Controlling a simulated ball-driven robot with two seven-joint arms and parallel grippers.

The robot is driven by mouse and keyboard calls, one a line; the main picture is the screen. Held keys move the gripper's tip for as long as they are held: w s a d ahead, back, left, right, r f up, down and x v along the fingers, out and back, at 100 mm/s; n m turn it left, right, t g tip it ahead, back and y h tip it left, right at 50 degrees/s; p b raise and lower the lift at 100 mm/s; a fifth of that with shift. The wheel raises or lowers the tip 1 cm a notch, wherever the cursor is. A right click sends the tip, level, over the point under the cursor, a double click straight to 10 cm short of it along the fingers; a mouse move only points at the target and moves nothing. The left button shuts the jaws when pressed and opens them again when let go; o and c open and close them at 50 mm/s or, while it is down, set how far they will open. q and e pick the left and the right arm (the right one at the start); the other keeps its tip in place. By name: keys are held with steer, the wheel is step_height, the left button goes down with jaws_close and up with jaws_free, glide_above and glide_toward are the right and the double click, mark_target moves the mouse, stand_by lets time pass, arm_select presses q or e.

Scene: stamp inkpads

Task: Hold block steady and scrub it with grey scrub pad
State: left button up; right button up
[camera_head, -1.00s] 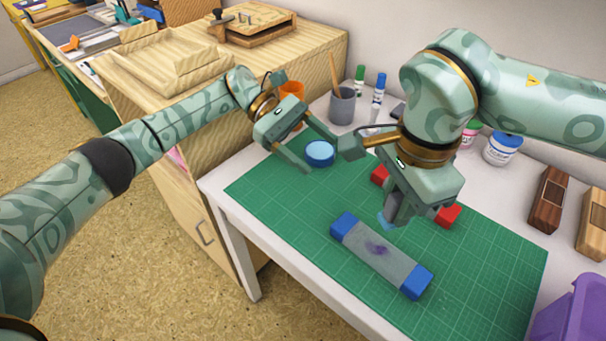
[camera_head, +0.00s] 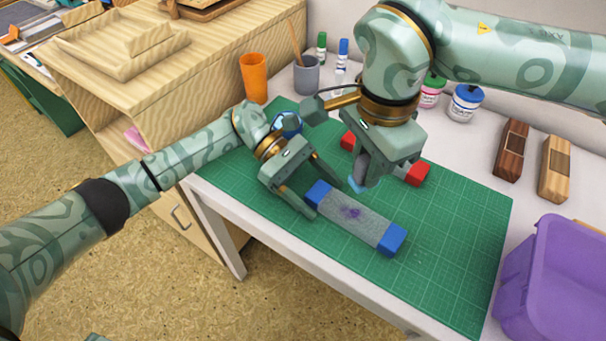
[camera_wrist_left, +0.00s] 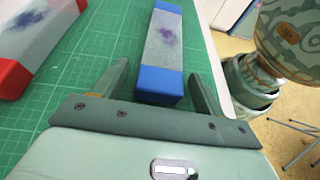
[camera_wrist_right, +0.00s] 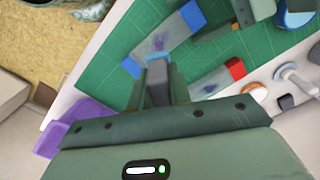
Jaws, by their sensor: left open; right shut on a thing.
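A grey block with blue ends (camera_head: 371,222) lies on the green mat (camera_head: 455,235), with a purple stain on its top. My left gripper (camera_head: 322,195) is open at its near-left blue end. In the left wrist view its fingers (camera_wrist_left: 159,72) stand on either side of the blue end (camera_wrist_left: 158,87), with gaps showing. My right gripper (camera_head: 366,160) is shut on the grey scrub pad (camera_head: 362,168), which has a light-blue lower edge (camera_head: 356,185). It hangs above the mat behind the block. The right wrist view shows the pad (camera_wrist_right: 158,84) between the fingers.
A red-ended block (camera_head: 417,173) lies behind my right gripper, partly hidden. A blue round item (camera_head: 290,122) is behind my left gripper. A purple bin (camera_head: 555,275) stands at the right. Cups, pots and wooden blocks line the back. The mat's right front is clear.

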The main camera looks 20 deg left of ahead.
arm_select(q)
steer(key=shift+s+d, duration=0.1)
steer(key=shift+d, duration=0.05)
steer(key=c, duration=1.3)
steer(key=shift+o, duration=0.2)
